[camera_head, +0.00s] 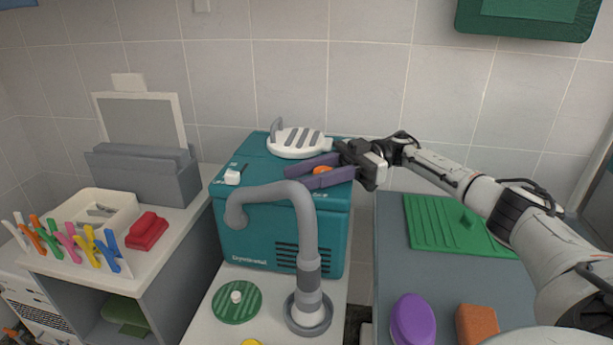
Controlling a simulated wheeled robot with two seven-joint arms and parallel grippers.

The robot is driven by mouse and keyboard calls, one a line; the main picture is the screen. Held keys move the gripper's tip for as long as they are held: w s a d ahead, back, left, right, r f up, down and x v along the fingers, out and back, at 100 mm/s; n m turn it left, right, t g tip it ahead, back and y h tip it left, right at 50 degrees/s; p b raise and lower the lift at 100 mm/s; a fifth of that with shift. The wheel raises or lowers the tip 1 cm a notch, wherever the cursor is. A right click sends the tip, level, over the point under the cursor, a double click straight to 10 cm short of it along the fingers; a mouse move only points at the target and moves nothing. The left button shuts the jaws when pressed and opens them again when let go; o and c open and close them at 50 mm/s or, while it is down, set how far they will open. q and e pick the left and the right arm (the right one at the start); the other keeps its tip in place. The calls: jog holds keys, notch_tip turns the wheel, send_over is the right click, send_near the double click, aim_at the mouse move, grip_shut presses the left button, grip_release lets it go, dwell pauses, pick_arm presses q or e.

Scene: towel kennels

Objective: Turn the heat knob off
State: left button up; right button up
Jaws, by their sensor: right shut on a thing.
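The heat knob (321,170) appears as a small orange piece on top of a teal box (278,235). Only part of it shows between my fingers. My right gripper (302,175) reaches in from the right over the box's top, with its purple fingers on both sides of the orange piece, shut on it. The knob's pointer and any marks around it are hidden or too small to read. My left gripper is not in view.
A grey curved pipe (308,222) rises in front. Coloured pegs (75,240) and a red item (147,231) are left. A green ribbed mat (440,225) lies right.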

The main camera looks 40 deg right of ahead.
jog(key=shift+a, duration=0.1)
jog(key=o, duration=1)
jog(key=shift+o, duration=0.2)
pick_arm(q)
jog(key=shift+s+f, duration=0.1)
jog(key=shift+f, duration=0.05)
pick_arm(e)
jog(key=b+v, duration=0.1)
jog(key=v, duration=0.6)
jog(key=shift+d, duration=0.4)
jog(key=d+b, duration=0.1)
jog(key=b, duration=0.4)
jog(key=shift+f, duration=0.4)
jog(key=b, duration=0.1)
jog(key=d+b, duration=0.1)
jog(key=b, duration=0.1)
jog(key=shift+s+r, duration=0.15)
jog(key=shift+s, duration=0.1)
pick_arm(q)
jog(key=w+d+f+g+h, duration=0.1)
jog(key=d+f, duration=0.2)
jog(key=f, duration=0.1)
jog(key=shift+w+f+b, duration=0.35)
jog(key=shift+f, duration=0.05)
pick_arm(e)
jog(key=shift+s+d+r, duration=0.1)
jog(key=shift+d+r, duration=0.15)
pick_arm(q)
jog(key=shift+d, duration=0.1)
